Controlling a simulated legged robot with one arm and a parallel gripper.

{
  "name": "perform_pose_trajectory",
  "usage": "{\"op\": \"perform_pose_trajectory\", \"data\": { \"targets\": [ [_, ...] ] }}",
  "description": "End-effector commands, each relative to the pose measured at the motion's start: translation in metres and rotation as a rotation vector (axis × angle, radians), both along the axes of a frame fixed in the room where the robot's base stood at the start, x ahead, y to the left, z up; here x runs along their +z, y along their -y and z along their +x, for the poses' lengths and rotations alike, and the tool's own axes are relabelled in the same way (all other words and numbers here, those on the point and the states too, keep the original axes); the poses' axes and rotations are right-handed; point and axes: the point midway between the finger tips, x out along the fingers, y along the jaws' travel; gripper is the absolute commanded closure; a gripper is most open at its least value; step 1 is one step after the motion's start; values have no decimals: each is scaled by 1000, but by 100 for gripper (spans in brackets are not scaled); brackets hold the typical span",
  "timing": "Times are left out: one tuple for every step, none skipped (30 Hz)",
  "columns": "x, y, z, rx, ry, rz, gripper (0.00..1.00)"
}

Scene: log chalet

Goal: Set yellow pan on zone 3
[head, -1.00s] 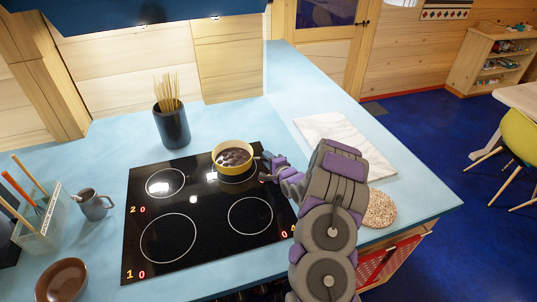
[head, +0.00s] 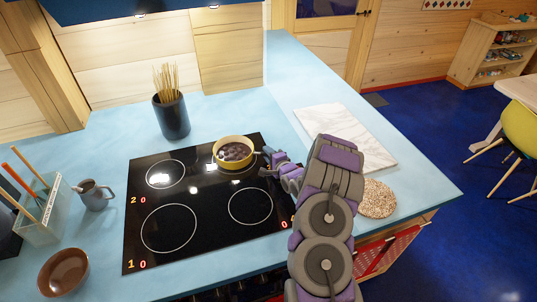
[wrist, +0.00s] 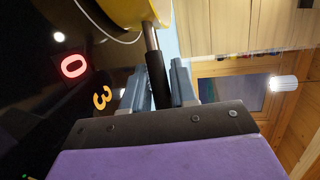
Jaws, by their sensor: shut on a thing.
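The yellow pan (head: 234,147) has dark contents and is upright over the back right ring (head: 238,177) of the black glass hob (head: 205,187). Part of that ring shows at its near side; I cannot tell whether the pan touches the glass. In the wrist view the pan's yellow side (wrist: 115,8) is at the top edge, beside a thin ring line. My gripper (head: 272,163) is to the pan's right, shut on its dark handle (wrist: 157,75). The wrist view shows an orange zone label 3 (wrist: 102,97) and a red 0 beside it; my gripper hides this label in the head view.
The other rings are bare. A dark holder of sticks (head: 171,116) stands behind the hob. A marble board (head: 345,137) and a speckled round mat (head: 378,199) are at right.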

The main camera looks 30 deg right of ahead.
Motion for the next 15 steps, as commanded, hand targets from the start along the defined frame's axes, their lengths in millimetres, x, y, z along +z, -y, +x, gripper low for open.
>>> {"op": "perform_pose_trajectory", "data": {
  "targets": [
    [1, 0, 1, 0, 4, 0, 100],
    [0, 0, 1, 0, 4, 0, 100],
    [0, 0, 1, 0, 4, 0, 100],
    [0, 0, 1, 0, 4, 0, 70],
    [0, 0, 1, 0, 4, 0, 67],
    [0, 0, 1, 0, 4, 0, 63],
    [0, 0, 1, 0, 3, 0, 60],
    [0, 0, 1, 0, 3, 0, 57],
    [-1, 0, 1, 0, 2, 0, 53],
    [-1, 0, 1, 0, 2, 0, 51],
    [-1, 0, 1, 0, 2, 0, 48],
    [-1, 0, 1, 0, 1, 0, 44],
    [-1, 0, 1, 0, 1, 0, 43],
    [-1, 0, 1, 0, 1, 0, 43],
    [-2, 0, 1, 0, 1, 0, 43]
  ]
}}
